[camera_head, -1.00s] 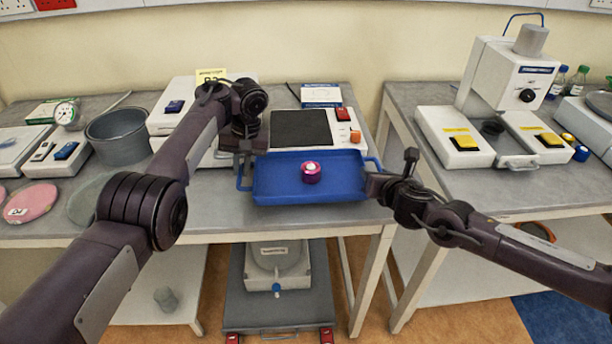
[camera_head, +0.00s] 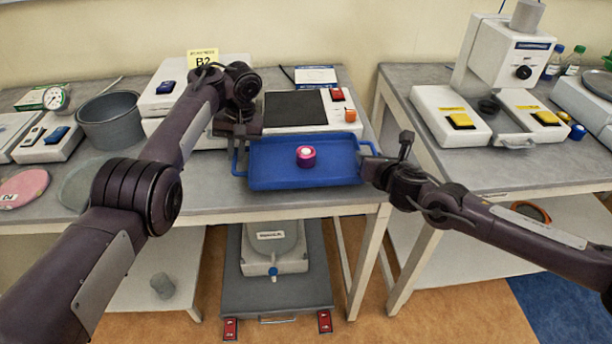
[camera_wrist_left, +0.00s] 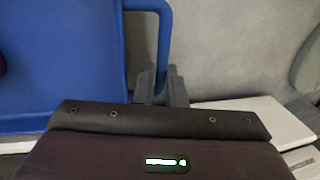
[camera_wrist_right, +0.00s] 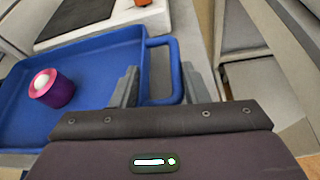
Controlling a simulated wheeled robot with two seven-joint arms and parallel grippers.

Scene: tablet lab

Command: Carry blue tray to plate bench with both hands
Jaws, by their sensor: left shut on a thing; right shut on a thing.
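The blue tray (camera_head: 275,172) is held level between my two arms at the front part of the middle grey bench (camera_head: 220,200). A pink and purple round pot (camera_head: 306,157) with a white top stands in it. My left gripper (camera_head: 237,142) is shut on the tray's left handle; in the left wrist view its fingers (camera_wrist_left: 160,85) close on the blue loop. My right gripper (camera_head: 372,168) is at the right handle; in the right wrist view its fingers (camera_wrist_right: 157,86) are on the loop. I cannot tell whether the tray touches the bench top.
Behind the tray stands a white device with a black plate (camera_head: 296,108). A grey bowl (camera_head: 110,120) and pink disc (camera_head: 22,188) are left. Another bench with a white instrument (camera_head: 510,60) is right, across a gap. A wheeled grey platform (camera_head: 275,290) sits below.

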